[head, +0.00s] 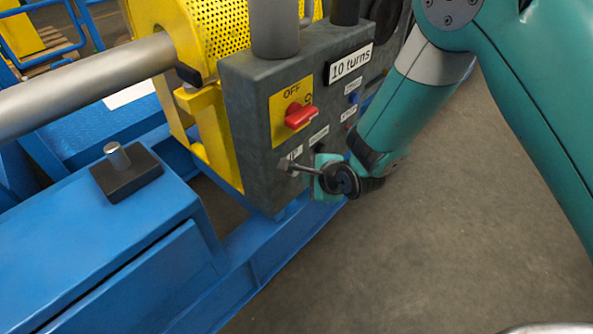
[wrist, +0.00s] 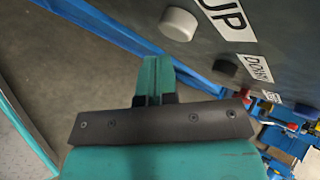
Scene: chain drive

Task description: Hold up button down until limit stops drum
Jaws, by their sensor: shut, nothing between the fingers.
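The up button is a round, pale grey button (wrist: 178,24) beside the UP label (wrist: 228,16) in the wrist view. The dark down button (wrist: 225,67) sits next to its own label, farther right. My gripper (wrist: 155,80) is shut and empty, its teal fingertips to the lower left of the up button and apart from it. In the head view my gripper (head: 324,178) is low by the front of the grey control box (head: 245,125). The drum cannot be made out; a yellow perforated guard (head: 210,35) stands behind the box.
A red rotary switch (head: 299,116) sits on a yellow OFF plate above the buttons. A sign (head: 350,64) reads "10 turns". A blue frame (head: 150,265) carries a black block with a peg (head: 122,172). Bare floor (head: 440,240) lies at right.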

